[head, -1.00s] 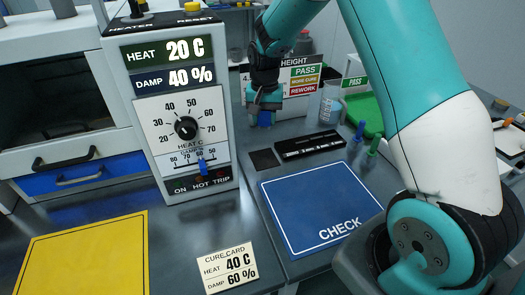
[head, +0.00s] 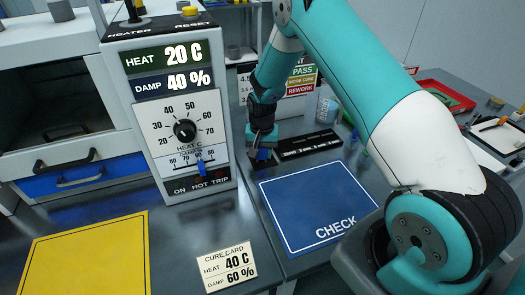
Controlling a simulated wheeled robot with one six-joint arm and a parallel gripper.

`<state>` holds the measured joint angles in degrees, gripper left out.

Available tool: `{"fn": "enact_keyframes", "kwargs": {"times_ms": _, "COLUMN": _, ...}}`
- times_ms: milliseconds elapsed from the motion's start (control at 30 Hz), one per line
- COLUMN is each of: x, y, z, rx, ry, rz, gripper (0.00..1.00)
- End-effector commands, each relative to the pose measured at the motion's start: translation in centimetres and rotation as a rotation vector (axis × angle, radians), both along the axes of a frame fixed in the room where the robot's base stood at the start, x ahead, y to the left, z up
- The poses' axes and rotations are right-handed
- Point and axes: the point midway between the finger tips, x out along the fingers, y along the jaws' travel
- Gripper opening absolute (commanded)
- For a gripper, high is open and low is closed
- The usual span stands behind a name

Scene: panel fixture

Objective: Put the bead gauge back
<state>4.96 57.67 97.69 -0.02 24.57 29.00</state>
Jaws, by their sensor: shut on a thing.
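My gripper (head: 262,143) points down at the left end of the black slotted strip, just behind the blue CHECK mat (head: 320,207). It is shut on a small blue piece (head: 262,155), which I take to be the bead gauge. Only a little of this piece shows below the jaws. It is over or at the dark square pad beside the black strip (head: 312,145). The gripper covers most of that pad, and I cannot tell whether the piece touches it.
The heater box (head: 172,110) stands close to the left of my gripper. Behind are the PASS/REWORK height board (head: 302,80) and a clear cup (head: 327,108). A red-rimmed tray (head: 447,95) is at right. The yellow mat (head: 92,257) and CHECK mat are bare.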

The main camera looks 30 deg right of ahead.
Motion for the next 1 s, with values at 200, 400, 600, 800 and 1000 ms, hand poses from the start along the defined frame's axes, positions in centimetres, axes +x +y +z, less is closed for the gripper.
{"fn": "enact_keyframes", "kwargs": {"times_ms": 200, "x": 0.0, "y": 0.0, "z": -0.2, "rx": 0.000, "ry": 0.000, "rz": 0.000, "gripper": 0.56}}
{"fn": "enact_keyframes", "kwargs": {"times_ms": 400, "x": 0.0, "y": 0.0, "z": -0.2, "rx": 0.001, "ry": 0.001, "rz": 0.000, "gripper": 0.64}}
{"fn": "enact_keyframes", "kwargs": {"times_ms": 600, "x": 0.0, "y": 0.0, "z": 0.4, "rx": 0.000, "ry": -0.001, "rz": 0.000, "gripper": 0.64}}
{"fn": "enact_keyframes", "kwargs": {"times_ms": 800, "x": 0.1, "y": 0.0, "z": 3.9, "rx": 0.000, "ry": -0.006, "rz": 0.000, "gripper": 0.64}}
{"fn": "enact_keyframes", "kwargs": {"times_ms": 1000, "x": 0.1, "y": 0.0, "z": 8.3, "rx": -0.001, "ry": -0.004, "rz": 0.000, "gripper": 0.64}}
